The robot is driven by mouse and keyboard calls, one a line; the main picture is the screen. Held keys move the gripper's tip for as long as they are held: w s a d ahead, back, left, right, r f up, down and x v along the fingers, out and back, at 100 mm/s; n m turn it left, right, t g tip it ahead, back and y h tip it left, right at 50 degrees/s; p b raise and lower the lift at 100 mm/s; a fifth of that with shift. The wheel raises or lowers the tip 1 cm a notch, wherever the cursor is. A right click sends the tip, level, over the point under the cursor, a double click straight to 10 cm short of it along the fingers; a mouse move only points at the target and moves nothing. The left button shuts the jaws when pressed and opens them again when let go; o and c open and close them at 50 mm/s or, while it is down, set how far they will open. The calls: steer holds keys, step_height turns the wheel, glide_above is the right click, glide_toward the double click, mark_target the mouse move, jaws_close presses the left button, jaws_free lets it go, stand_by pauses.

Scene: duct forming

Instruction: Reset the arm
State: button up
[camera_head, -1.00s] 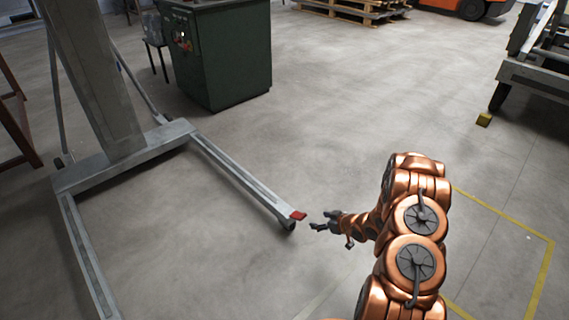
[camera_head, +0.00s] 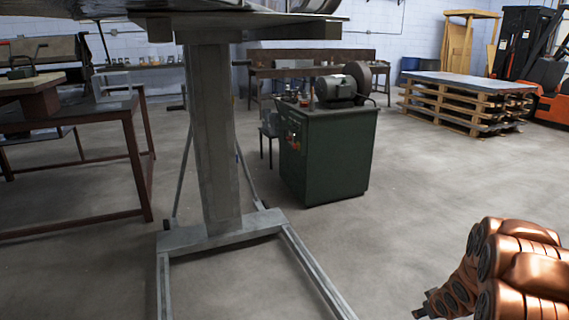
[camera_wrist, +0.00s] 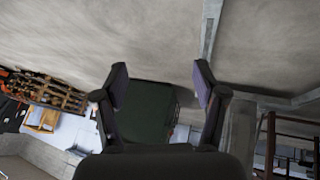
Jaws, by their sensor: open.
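My gripper (camera_wrist: 160,88) is open in the wrist view, with two dark fingers spread wide and nothing between them. That view is upside down, with the floor at the top. In the head view my copper-coloured arm is at the lower right, and the gripper (camera_head: 422,312) shows only as a small dark piece near the bottom edge. It is clear of other things, over the floor right of the grey lift stand's leg.
A grey lift stand (camera_head: 212,150) stands left of centre, its legs reaching forward. Behind it is a green machine cabinet (camera_head: 335,155). A brown table (camera_head: 75,165) is at left. Stacked pallets (camera_head: 465,105) and an orange forklift (camera_head: 550,75) are back right. The floor between is clear.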

steer(key=s+a+r+m+g+h+p, duration=0.1)
steer(key=s+a+r+p, duration=0.3)
steer(key=r, duration=0.6)
steer(key=s+a+r+m+g+p, duration=0.15)
steer(key=s+r+p, duration=0.35)
steer(key=r, duration=0.5)
steer(key=s+a+r+g+h+p, duration=0.1)
steer(key=s+a+r+g+p, duration=0.2)
steer(key=s+r, duration=0.5)
steer(key=s+a+r+g+y+p, duration=0.1)
steer(key=s+a+r+p, duration=0.5)
steer(key=s+a+r, duration=0.2)
steer(key=s+a+r+g+y+p, duration=0.1)
steer(key=s+a+r+y+p, duration=0.1)
steer(key=s+a+r+p, duration=0.4)
steer(key=s+a+r, duration=0.3)
steer(key=s+r, duration=0.4)
steer(key=s, duration=0.3)
steer(key=shift+a+r+m+g, duration=0.15)
steer(key=shift+r+m+g, duration=0.1)
steer(key=shift+m+g, duration=0.1)
